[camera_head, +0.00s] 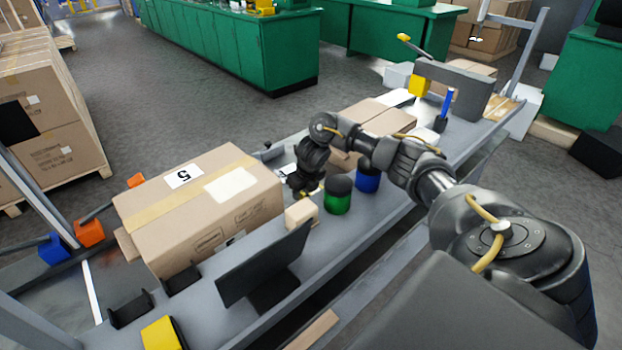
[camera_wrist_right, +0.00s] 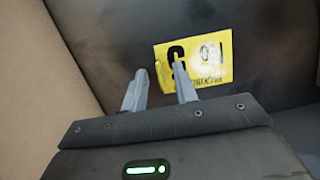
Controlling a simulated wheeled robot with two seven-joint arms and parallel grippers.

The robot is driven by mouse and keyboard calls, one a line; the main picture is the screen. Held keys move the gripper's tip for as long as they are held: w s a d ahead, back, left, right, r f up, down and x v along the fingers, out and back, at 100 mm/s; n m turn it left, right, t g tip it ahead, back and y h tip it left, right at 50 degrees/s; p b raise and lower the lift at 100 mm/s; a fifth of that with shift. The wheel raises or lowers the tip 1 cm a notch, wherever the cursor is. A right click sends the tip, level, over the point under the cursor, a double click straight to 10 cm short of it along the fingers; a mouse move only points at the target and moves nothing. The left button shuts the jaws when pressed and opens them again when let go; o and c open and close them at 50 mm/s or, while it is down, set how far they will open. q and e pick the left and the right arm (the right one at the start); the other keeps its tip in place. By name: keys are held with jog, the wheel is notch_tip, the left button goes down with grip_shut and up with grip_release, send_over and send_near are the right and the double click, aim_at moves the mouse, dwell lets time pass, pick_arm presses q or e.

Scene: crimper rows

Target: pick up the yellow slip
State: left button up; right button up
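The yellow slip (camera_wrist_right: 212,58) shows in the right wrist view, with black print on it and a pale glare patch. It lies flat against a dark surface beyond my fingers. My right gripper (camera_wrist_right: 160,69) has its two grey fingers apart, with nothing seen between them. The right finger overlaps the slip's left part in the picture; I cannot tell whether it touches. In the head view the right gripper (camera_head: 304,188) points down between the large carton and the green canister. I cannot clearly make out the slip there. My left gripper is not in view.
A large carton (camera_head: 215,222) stands left of the gripper on the grey bench. A green-banded canister (camera_head: 338,197), a blue-banded one (camera_head: 368,180) and a small tan block (camera_head: 301,214) stand close by. A dark upright panel (camera_head: 262,268) stands in front.

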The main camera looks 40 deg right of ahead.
jog(key=shift+c, duration=0.4)
grip_shut()
jog(key=shift+r, duration=0.15)
